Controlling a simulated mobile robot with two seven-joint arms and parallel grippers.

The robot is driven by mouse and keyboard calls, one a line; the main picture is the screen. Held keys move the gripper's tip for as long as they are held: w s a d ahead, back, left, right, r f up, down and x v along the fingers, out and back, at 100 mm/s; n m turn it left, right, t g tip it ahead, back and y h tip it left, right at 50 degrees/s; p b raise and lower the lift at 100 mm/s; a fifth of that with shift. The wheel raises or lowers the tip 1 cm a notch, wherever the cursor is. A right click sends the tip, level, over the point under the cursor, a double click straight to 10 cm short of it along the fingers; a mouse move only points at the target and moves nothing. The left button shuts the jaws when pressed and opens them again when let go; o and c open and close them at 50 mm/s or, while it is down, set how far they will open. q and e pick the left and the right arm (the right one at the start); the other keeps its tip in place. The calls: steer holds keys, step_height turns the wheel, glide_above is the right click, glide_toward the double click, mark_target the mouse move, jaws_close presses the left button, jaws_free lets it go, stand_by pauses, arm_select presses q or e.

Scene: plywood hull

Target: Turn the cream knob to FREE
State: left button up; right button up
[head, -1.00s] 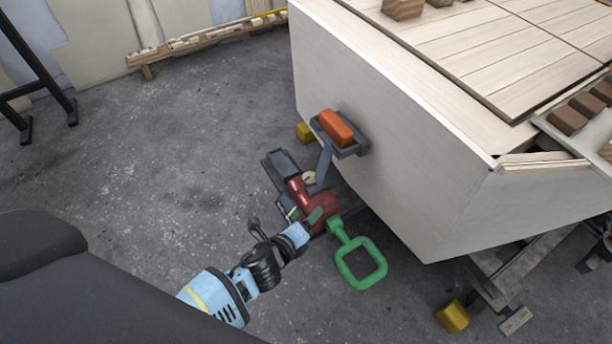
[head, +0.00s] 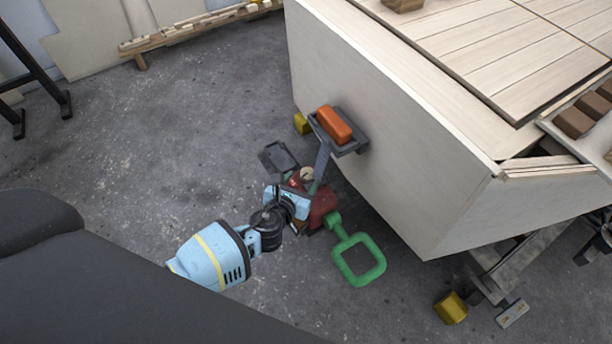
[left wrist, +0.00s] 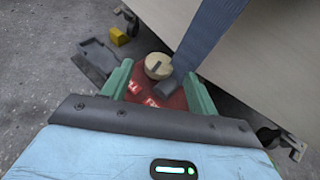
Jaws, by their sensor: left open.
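The cream knob (head: 307,174) is a small round cap on the dark red housing (head: 323,204). My left gripper (head: 299,190) is over the housing, close to the knob. In the left wrist view its two green fingers (left wrist: 158,78) are apart with nothing between them; the knob lies ahead, between the tips in the picture. I cannot tell whether they touch it. My right gripper is not in view.
A grey arm (head: 322,165) rises beside the knob towards a tray holding an orange block (head: 334,124) at the plywood hull (head: 390,150). A green loop handle (head: 358,261) sticks out right of the housing. Yellow blocks (head: 451,307) lie on the floor. Open floor lies left.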

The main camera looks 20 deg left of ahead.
mark_target(307, 173)
arm_select(q)
steer(key=shift+b+x, duration=0.45)
steer(key=shift+x, duration=0.8)
steer(key=shift+w+f, duration=0.25)
steer(key=shift+w, duration=0.35)
steer(key=shift+c, duration=0.5)
